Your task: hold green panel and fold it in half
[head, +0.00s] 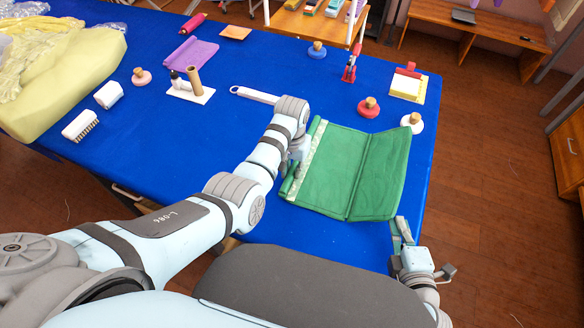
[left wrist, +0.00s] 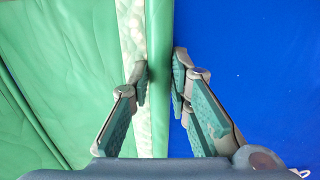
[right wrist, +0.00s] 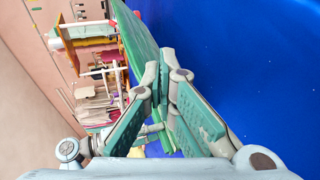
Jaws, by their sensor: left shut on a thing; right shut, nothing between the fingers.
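The green panel (head: 375,170) lies on the blue table near its right front corner. A crease runs down its middle, and a pale patterned strip lies along its left side. My left gripper (head: 292,180) is shut on the panel's left edge; the left wrist view shows the fingers (left wrist: 163,78) on either side of that edge, beside the pale strip (left wrist: 132,35). My right gripper (head: 402,232) is shut and empty by the panel's near right corner, at the table's front edge. In the right wrist view the panel (right wrist: 138,40) is just beyond the fingertips (right wrist: 165,75).
On the blue table (head: 230,130), a white-handled tool (head: 254,95) lies behind my left gripper. Wooden-knobbed pieces, red (head: 368,108) and white (head: 412,123), stand just behind the panel. A yellow bundle (head: 60,80) fills the far left. Open floor lies right of the table.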

